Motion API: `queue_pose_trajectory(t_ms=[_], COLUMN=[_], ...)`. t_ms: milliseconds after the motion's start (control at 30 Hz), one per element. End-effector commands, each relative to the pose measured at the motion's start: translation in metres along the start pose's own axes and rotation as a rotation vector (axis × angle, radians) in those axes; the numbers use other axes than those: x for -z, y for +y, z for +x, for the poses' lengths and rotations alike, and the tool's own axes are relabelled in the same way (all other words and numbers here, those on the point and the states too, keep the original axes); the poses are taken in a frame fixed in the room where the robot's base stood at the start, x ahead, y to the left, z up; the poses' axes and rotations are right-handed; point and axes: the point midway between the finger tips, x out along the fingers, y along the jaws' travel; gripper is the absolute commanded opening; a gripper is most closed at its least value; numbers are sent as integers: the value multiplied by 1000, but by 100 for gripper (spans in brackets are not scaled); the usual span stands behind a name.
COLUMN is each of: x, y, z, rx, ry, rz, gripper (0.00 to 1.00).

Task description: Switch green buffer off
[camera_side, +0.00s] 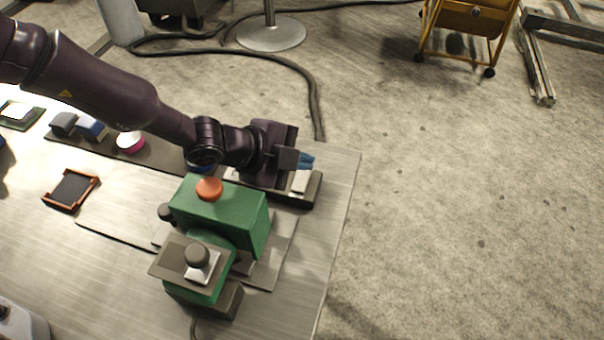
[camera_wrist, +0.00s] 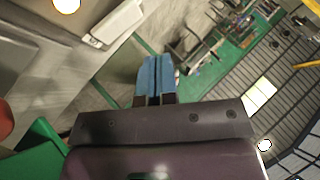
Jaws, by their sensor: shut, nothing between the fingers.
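The green buffer (camera_side: 225,214) stands on the metal table near its right edge in the side view. It has an orange-red round button (camera_side: 209,188) on top and a dark round knob (camera_side: 197,255) on a plate at its front. My gripper (camera_side: 306,160) is shut and empty, with blue fingertips together, behind and to the right of the buffer near the table's far corner. In the wrist view the blue fingertips (camera_wrist: 156,72) touch each other. Part of the green housing (camera_wrist: 42,152) and the red button's edge (camera_wrist: 4,118) show at the lower left there.
A dark tray with a white block (camera_side: 301,181) lies beneath my gripper. A brown-framed tray (camera_side: 71,190), a pink-and-white round item (camera_side: 131,142) and a blue block (camera_side: 92,129) are on the table's left part. Open floor lies to the right.

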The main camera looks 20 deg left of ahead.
Motion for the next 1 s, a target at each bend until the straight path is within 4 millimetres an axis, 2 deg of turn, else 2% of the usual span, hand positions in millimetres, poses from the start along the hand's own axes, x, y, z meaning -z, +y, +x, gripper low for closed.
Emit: queue_pose_trajectory(t_ms=[300, 1000], x=[-12, -13], y=[12, 13], z=[17, 18], rx=[1, 1], ry=[1, 1], rz=[1, 0], gripper=[0, 0])
